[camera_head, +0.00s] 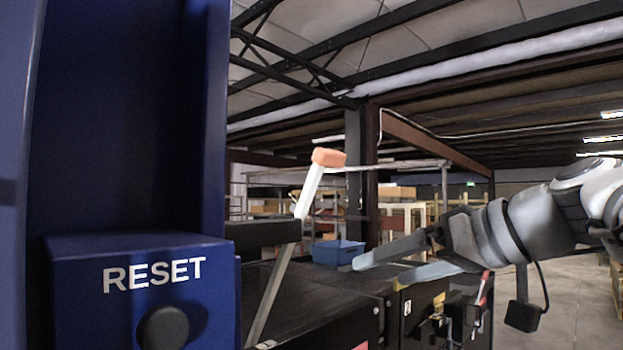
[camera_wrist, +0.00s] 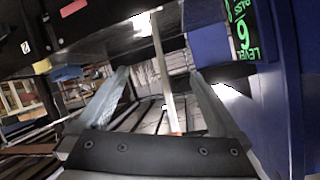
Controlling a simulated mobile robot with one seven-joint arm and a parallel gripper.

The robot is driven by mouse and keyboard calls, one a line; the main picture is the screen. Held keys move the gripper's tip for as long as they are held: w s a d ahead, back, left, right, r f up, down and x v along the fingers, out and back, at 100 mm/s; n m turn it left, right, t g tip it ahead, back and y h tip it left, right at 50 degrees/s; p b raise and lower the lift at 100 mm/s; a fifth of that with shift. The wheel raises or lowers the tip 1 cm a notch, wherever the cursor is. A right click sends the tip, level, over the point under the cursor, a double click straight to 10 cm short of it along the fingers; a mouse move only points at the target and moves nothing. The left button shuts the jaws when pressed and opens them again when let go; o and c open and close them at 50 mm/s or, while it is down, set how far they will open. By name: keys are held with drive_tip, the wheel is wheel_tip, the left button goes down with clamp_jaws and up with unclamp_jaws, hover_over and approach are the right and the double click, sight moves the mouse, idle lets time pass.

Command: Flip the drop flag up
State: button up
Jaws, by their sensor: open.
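The drop flag (camera_head: 307,190) is a thin pale bar with an orange tip (camera_head: 328,157). In the head view it rises from the conveyor side, leaning right, with its tip at the top. In the wrist view the bar (camera_wrist: 164,70) runs down the picture between my two fingers, with its orange tip near the palm. My gripper (camera_head: 382,268) is open and empty, to the right of the flag and lower than its tip in the head view. Its fingers also show in the wrist view (camera_wrist: 160,74). I see no contact with the flag.
A dark blue housing with a RESET box (camera_head: 150,285) and black button fills the left. The black conveyor (camera_head: 330,300) runs behind the flag. A blue bin (camera_head: 338,252) stands beyond. A green-lettered display (camera_wrist: 243,30) is at the upper right of the wrist view.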

wheel_tip(320, 180, up, 10)
drive_tip(key=w+d+n+t+y, duration=0.2)
drive_tip(key=w+d, duration=0.1)
drive_tip(key=n+y+p, duration=0.1)
drive_tip(key=n+y, duration=0.1)
drive_tip(key=n, duration=0.1)
approach(337, 156)
drive_tip(key=shift+t, duration=0.4)
drive_tip(key=p+x, duration=0.1)
drive_tip(key=x, duration=0.2)
drive_tip(key=p+x, duration=0.2)
drive_tip(key=x, duration=0.2)
drive_tip(key=p+x, duration=0.2)
drive_tip(key=x, duration=0.1)
drive_tip(key=shift+a+f, duration=0.25)
drive_tip(key=shift+f, duration=0.05)
drive_tip(key=shift+w+a+f, duration=0.1)
drive_tip(key=shift+w+a, duration=0.35)
drive_tip(key=shift+w, duration=0.05)
clamp_jaws()
